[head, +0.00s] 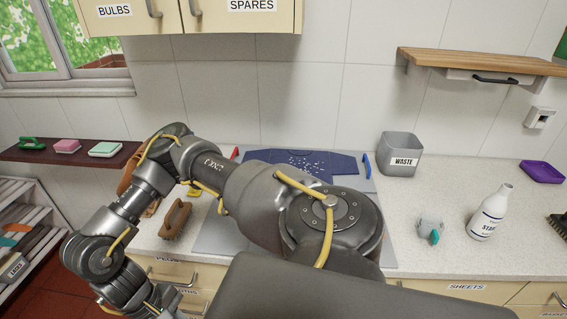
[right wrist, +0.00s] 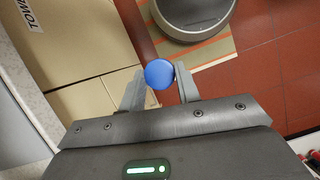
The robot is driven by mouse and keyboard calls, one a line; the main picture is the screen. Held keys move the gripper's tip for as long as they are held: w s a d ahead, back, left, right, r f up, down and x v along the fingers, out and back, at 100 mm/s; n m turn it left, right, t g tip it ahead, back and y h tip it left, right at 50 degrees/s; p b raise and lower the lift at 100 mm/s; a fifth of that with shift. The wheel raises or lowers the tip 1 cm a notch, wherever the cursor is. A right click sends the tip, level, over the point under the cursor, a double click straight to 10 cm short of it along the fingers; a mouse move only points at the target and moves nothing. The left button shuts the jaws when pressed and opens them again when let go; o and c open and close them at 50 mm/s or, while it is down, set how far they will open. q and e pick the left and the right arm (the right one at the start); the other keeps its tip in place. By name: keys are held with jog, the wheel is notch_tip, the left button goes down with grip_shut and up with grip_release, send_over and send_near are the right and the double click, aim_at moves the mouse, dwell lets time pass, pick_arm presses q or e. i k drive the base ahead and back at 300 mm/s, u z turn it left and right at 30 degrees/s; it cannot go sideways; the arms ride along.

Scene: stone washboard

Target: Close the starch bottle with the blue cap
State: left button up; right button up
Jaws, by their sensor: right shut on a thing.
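The starch bottle (head: 488,215) is white with a black-lettered label, partly readable. It stands upright on the right part of the counter, and no blue cap shows on its narrow top. The blue cap (right wrist: 159,74) is round and sits between the fingertips of my right gripper (right wrist: 160,84), which is shut on it. In the right wrist view the cap is above the floor and beside cream drawer fronts, away from the bottle. No fingertips of either gripper can be made out in the head view, where a large arm of mine covers the middle.
The pale speckled counter (head: 455,190) holds a grey WASTE bin (head: 399,155), a small grey item with a teal part (head: 430,231), a purple tray (head: 542,172) and a dark brush (head: 557,224). A wooden shelf (head: 480,61) hangs above. The counter around the bottle is mostly clear.

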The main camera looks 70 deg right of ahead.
aim_at(491, 211)
jog(key=k, duration=2.55)
jog(key=z, duration=1.6)
